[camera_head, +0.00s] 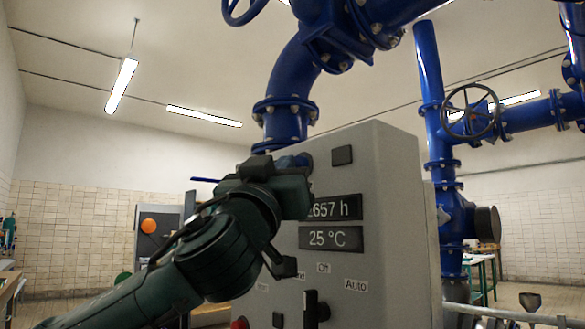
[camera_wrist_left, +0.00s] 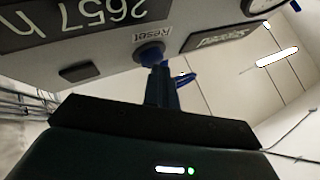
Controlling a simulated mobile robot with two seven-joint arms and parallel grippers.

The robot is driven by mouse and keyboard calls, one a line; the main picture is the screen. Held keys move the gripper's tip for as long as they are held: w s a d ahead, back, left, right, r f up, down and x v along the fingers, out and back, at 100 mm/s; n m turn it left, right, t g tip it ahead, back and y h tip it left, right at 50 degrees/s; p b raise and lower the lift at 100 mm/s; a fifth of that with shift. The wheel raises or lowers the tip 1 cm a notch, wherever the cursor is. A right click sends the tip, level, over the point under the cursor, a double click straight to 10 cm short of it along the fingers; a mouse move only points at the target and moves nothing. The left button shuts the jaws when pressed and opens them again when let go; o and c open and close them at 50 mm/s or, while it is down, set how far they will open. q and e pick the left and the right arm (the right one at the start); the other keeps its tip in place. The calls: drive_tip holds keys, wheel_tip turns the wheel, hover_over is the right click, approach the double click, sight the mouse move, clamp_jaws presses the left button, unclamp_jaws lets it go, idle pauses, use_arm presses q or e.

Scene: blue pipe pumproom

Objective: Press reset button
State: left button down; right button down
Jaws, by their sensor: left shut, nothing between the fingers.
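The grey control cabinet (camera_head: 390,200) stands in the middle of the head view. In the left wrist view, the blue round button (camera_wrist_left: 150,52) sits beside a label reading "Reset" (camera_wrist_left: 152,33). My left gripper (camera_wrist_left: 157,68) is shut and empty, with its fingertips right at the button and overlapping its edge in the picture. I cannot tell whether they touch or press it. In the head view my left gripper (camera_head: 294,162) is at the upper left of the cabinet front, largely covering the button area. My right gripper is not in view.
The hour display (camera_head: 335,207) and temperature display (camera_head: 331,238) are on the cabinet front, with a black selector knob (camera_head: 316,308) lower down. A dark square (camera_head: 342,155) sits right of the gripper. Blue pipes (camera_head: 287,85) rise behind the cabinet.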

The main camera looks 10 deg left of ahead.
use_arm(q)
drive_tip(key=shift+f, duration=0.1)
drive_tip(key=s+a+b, duration=0.1)
drive_tip(key=s+a, duration=0.1)
drive_tip(key=s+a+b, duration=0.1)
drive_tip(key=s, duration=0.1)
drive_tip(key=shift+s+a+b, duration=0.3)
drive_tip(key=shift+a, duration=0.05)
idle(0.7)
